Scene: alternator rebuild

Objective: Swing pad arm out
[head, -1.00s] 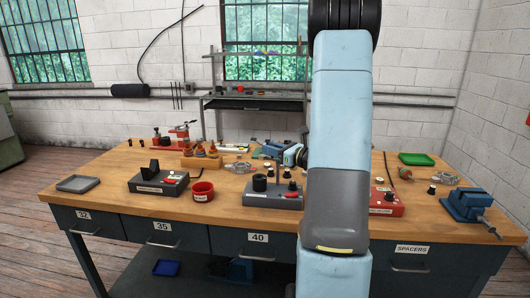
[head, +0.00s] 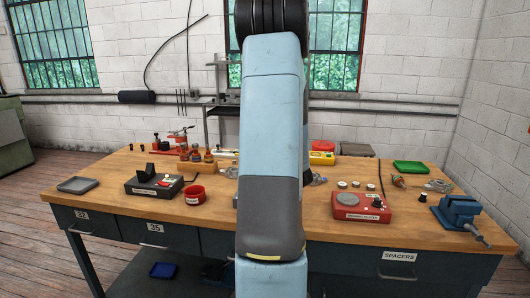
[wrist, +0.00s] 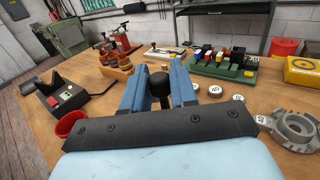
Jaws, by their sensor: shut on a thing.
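In the wrist view my gripper (wrist: 159,76) has its two blue fingers on either side of a black rounded knob (wrist: 157,82) on a dark stem, shut on it. The rest of what the knob belongs to is hidden behind the dark gripper plate, so I cannot tell how far any pad arm is swung. In the head view my arm covers the gripper, the knob and the middle of the bench.
On the wooden bench (head: 115,206), a black station (head: 153,184) and red cup (head: 195,195) stand left of my arm. A red station (head: 360,206) and blue vise (head: 458,213) stand right. The wrist view shows a bottle holder (wrist: 118,75) and metal housing (wrist: 296,130) nearby.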

